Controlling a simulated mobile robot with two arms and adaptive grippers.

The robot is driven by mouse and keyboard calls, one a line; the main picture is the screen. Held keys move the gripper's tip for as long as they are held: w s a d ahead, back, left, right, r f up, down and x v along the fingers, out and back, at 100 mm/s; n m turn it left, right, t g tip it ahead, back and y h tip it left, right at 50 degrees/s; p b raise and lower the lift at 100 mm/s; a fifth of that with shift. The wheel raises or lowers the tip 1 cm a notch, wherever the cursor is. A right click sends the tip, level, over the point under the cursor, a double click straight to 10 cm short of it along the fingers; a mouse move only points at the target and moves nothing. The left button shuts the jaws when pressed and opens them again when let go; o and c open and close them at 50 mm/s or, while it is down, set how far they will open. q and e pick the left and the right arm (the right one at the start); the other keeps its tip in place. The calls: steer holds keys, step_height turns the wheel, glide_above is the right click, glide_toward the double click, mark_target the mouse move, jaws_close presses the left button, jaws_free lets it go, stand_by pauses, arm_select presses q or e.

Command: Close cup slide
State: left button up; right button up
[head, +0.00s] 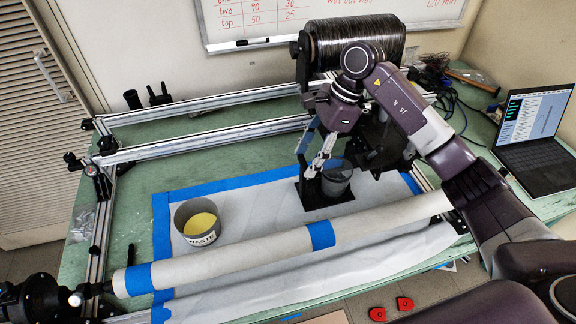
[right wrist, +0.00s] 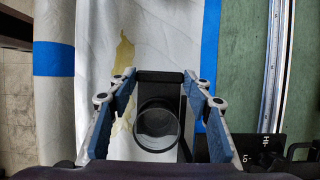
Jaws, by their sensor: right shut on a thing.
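The cup slide is a black carriage with a flat base plate (head: 322,205), standing on the white sheet in the head view. A dark grey cup (head: 338,178) sits upright in it. In the right wrist view the cup (right wrist: 157,132) is seen from above, round and hollow, between my fingers, with the slide's black bar (right wrist: 160,76) across its far side. My right gripper (head: 312,172) reaches down from above at the slide. Its fingers (right wrist: 158,82) stand on both sides of the black bar and are shut on the slide.
A waste can (head: 198,222) with yellow inside stands left on the blue-taped sheet. A long pale tube (head: 270,248) crosses in front. A dark tow spool (head: 355,42) is behind, and a laptop (head: 540,135) at right. Aluminium rails (head: 200,145) run along the table's back left.

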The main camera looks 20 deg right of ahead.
steer(key=d, duration=0.3)
steer(key=shift+b, duration=0.3)
steer(key=o, duration=1.7)
steer(key=shift+a, duration=0.1)
steer(key=shift+r, duration=0.1)
steer(key=v, duration=1.2)
steer(key=shift+c, duration=0.2)
